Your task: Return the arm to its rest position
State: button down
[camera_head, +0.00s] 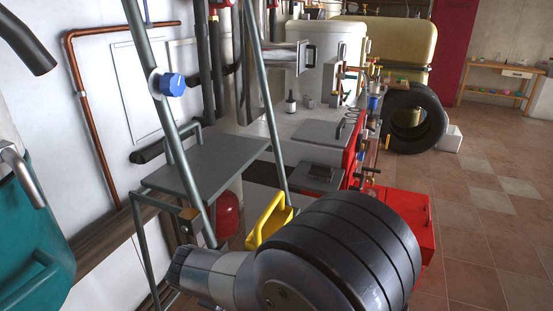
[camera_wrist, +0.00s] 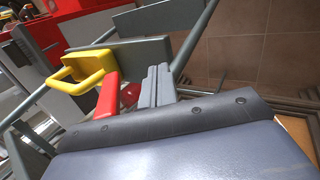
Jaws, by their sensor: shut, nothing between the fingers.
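My arm (camera_head: 340,250) crosses the lower middle of the head view, with a large dark ribbed joint and a lighter link reaching left. Its end is not clearly seen there. In the wrist view my gripper (camera_wrist: 157,80) shows as two grey fingers close together, shut and empty. Behind them are a yellow handle (camera_wrist: 82,72) and a grey platform (camera_wrist: 135,50). A red upright piece (camera_wrist: 108,97) stands left of the fingers; I cannot tell what it belongs to.
A stepladder platform (camera_head: 200,160) and poles stand close beyond my arm. The yellow handle (camera_head: 268,222) and red boxes (camera_head: 405,215) are near the arm. A teal object (camera_head: 30,245) is at left. A black tyre (camera_head: 415,120) stands farther back. Tiled floor (camera_head: 490,240) at right is clear.

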jog(key=w+f+t+b, duration=0.1)
jog(key=b, duration=0.3)
jog(key=w+d+f+t+h+b, duration=0.1)
jog(key=b, duration=0.3)
jog(key=shift+d+f+t+h, duration=0.1)
jog(key=shift+f+t+h, duration=0.2)
jog(key=shift+f+t, duration=0.1)
jog(key=shift+r, duration=0.1)
